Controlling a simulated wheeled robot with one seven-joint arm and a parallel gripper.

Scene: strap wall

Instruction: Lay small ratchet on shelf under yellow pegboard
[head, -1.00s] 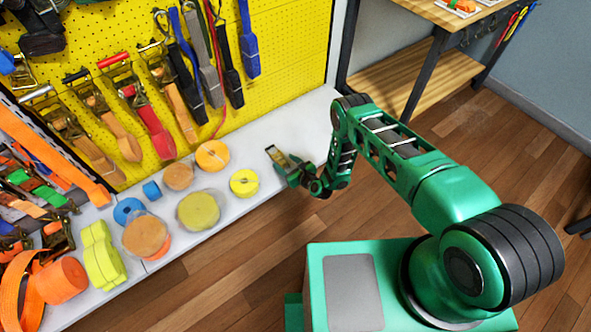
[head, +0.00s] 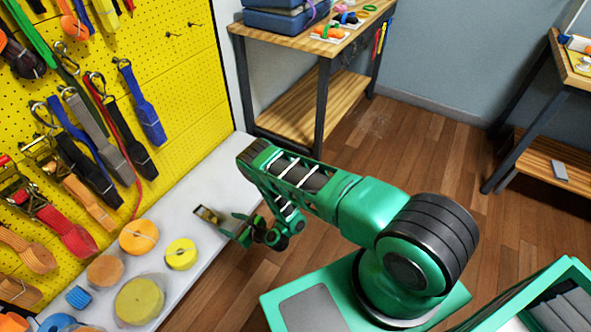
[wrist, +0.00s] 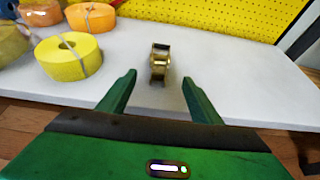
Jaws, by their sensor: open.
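The small ratchet (head: 207,214), a brass-coloured metal buckle, is on the white shelf (head: 185,205) under the yellow pegboard (head: 180,70). In the wrist view the ratchet (wrist: 160,62) stands just beyond my fingertips, between their lines, with no finger touching it. My gripper (head: 236,226) is open and empty at the front edge of the shelf. Its two green fingers (wrist: 159,77) are spread apart in the wrist view, with white shelf surface showing between them.
A yellow strap roll (head: 181,253) and an orange roll (head: 139,236) stand left of the ratchet, with more rolls beyond. Straps hang on the pegboard above. The shelf right of the ratchet is clear. A wooden workbench (head: 300,45) stands at the back.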

